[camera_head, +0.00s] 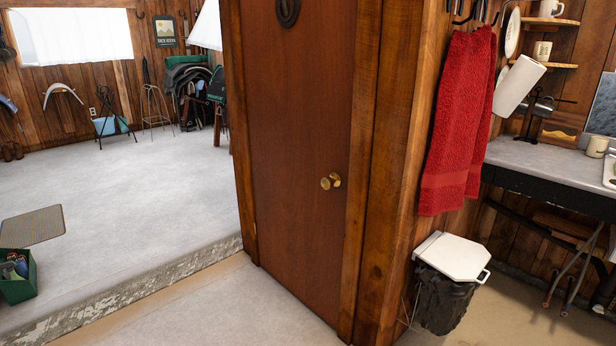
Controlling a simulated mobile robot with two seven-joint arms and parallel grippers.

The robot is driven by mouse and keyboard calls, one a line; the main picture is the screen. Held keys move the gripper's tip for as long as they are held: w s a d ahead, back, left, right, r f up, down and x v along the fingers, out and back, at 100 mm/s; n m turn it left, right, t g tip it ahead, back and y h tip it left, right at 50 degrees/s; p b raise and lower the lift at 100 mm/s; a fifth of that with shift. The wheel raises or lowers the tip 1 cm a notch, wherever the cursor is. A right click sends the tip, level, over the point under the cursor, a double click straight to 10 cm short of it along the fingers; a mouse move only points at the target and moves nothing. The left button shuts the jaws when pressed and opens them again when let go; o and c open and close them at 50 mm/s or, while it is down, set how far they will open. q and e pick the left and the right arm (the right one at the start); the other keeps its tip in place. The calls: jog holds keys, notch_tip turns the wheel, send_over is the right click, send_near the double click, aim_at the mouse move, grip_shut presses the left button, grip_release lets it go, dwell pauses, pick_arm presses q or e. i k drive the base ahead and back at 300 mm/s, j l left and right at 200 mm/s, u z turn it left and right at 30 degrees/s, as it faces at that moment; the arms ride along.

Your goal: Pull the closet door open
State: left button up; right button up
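The closet door (300,125) is a brown wooden door in the middle of the head view. It looks shut in its wooden frame (362,130). A brass knob (330,181) sits on its right side, around mid-height in the picture. A dark oval ornament (288,11) hangs high on the door, cut off by the top edge. Neither of my grippers shows in the view.
A red towel (457,120) hangs right of the door, above a lidded bin (448,275). A counter (555,170) stands at the far right. Pale floor (200,310) before the door is clear; a raised step edge (130,290) runs left. A green box (18,280) sits at the left.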

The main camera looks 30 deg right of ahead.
aim_at(299, 55)
jog(key=i+z, duration=0.1)
jog(key=i, duration=0.55)
jog(key=i+j+z, duration=0.15)
jog(key=i, duration=0.45)
jog(key=i+j+z, duration=0.15)
jog(key=i+z, duration=0.25)
jog(key=i+j+z, duration=0.4)
jog(key=i+l, duration=0.05)
jog(key=l, duration=0.05)
